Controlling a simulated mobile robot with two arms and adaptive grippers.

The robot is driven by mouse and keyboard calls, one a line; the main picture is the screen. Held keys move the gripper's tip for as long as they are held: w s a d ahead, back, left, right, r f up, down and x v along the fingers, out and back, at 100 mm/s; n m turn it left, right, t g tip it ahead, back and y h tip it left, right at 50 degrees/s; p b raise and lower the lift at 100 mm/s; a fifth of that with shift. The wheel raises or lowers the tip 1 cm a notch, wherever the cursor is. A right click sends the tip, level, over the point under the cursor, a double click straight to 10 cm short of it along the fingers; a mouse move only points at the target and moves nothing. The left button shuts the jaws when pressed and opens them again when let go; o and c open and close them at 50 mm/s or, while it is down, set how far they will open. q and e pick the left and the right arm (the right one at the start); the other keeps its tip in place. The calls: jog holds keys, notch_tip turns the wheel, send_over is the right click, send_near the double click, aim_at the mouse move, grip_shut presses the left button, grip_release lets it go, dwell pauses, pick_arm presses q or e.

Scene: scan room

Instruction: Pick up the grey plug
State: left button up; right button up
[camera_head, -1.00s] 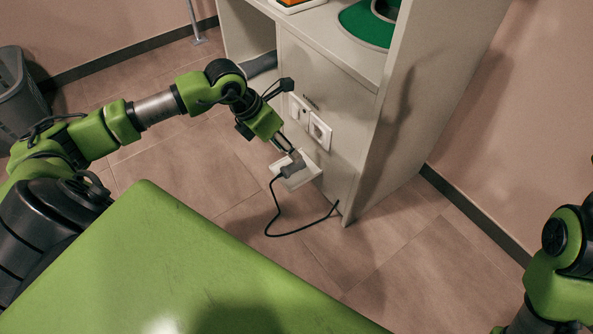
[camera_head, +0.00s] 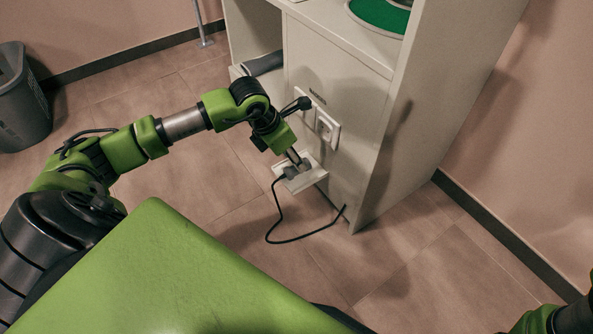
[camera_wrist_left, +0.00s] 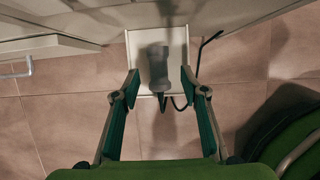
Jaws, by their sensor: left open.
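The grey plug (camera_head: 290,173) sits on a small white shelf (camera_head: 315,178) on the front of the cabinet, with a dark cable hanging from it. In the left wrist view the plug (camera_wrist_left: 157,66) is upright in the picture, cable end toward me. My left gripper (camera_head: 301,162) reaches down to it from the left. Its jaws (camera_wrist_left: 160,76) are open, with one fingertip on each side of the plug's lower part. Gaps show on both sides. In the head view the fingers partly cover the plug. My right gripper is out of view.
The pale cabinet (camera_head: 385,140) stands close beside the left gripper, with white wall sockets (camera_head: 327,128) above the shelf. The cable (camera_head: 285,240) loops back to the cabinet's base. A grey bin (camera_head: 22,105) stands at far left. Tiled floor in front is clear.

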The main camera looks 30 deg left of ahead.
aim_at(294, 167)
pick_arm(q)
jog(key=f+b, duration=0.2)
jog(key=f, duration=0.1)
jog(key=f+b, duration=0.1)
jog(key=shift+w+f+b, duration=0.25)
jog(key=shift+w+b, duration=0.1)
jog(key=shift+b, duration=0.05)
jog(key=shift+w+f, duration=0.1)
jog(key=shift+f, duration=0.15)
jog(key=shift+r, duration=0.1)
grip_shut()
